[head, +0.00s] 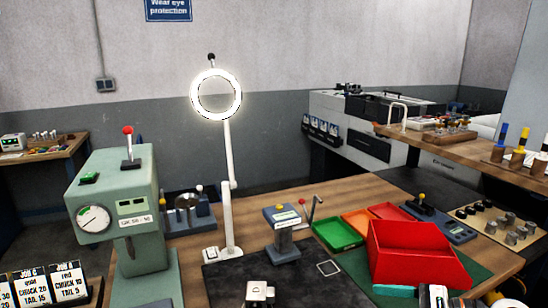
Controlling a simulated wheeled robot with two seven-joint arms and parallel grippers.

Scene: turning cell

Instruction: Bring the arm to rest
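The wooden workbench (365,196) spreads across the lower part of the view. A dark mat (305,285) lies on its near middle. A small metal fixture (260,292) stands on the mat, cut off by the bottom edge.
A green press (120,200) with a dial stands at left. A lit ring lamp (228,180) rises behind the mat. A blue-grey stand (283,225), a green tray (338,232) and a tilted red bin (410,255) stand to the right. A raised shelf (470,150) stands far right.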

